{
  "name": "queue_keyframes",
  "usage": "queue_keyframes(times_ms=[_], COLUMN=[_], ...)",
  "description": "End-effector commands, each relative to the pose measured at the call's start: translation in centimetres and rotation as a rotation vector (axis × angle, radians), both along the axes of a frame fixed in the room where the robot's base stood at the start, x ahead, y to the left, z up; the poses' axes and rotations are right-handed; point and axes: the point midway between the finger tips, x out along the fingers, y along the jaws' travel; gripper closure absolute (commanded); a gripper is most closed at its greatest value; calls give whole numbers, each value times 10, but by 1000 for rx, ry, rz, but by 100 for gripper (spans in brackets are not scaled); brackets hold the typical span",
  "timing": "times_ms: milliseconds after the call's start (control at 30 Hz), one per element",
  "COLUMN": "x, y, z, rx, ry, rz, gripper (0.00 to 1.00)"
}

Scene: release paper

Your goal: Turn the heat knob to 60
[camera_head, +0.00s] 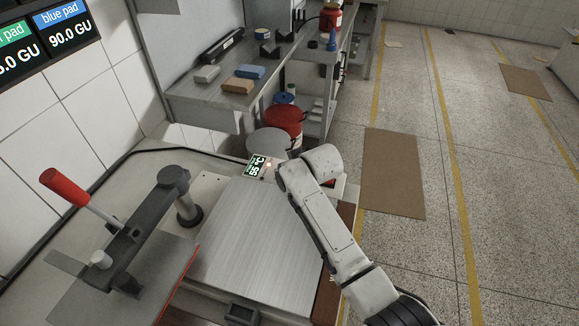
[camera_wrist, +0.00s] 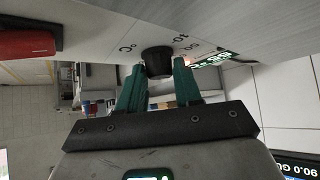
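The heat knob (camera_wrist: 158,62) is a black round knob on a pale panel, seen upside down in the wrist view. Printed numbers and a °C mark lie around it, partly hidden. My gripper (camera_wrist: 160,72) has one green finger on each side of the knob, close against it. In the head view the knob and fingertips are hidden behind my white arm. A small green-lit display (camera_head: 257,167) sits on the machine beside the arm's end; it shows a two-digit °C reading that appears to be in the fifties. The display also shows in the wrist view (camera_wrist: 208,60).
A red-handled press lever (camera_head: 78,195) stands left of the flat metal plate (camera_head: 262,235). A red part (camera_wrist: 28,38) juts in at the wrist view's upper left. A grey bench (camera_head: 225,95) with small blocks and a red bucket (camera_head: 284,122) stand behind.

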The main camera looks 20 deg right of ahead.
Motion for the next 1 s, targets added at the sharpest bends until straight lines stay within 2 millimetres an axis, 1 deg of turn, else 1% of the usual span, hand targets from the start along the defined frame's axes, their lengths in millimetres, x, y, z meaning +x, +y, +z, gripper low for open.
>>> queue_keyframes(times_ms=[33,200,233,500,633,767,1000], x=[0,0,0,-1,-6,-18,-46], y=[0,0,0,0,-1,-2,-7], z=[-1,0,0,1,6,18,47], rx=[0,0,0,1,1,1,1], ry=[1,0,0,-1,-1,-4,-4], rz=[0,0,0,1,1,1,-1], gripper=[61,45,43,43,43,43,43])
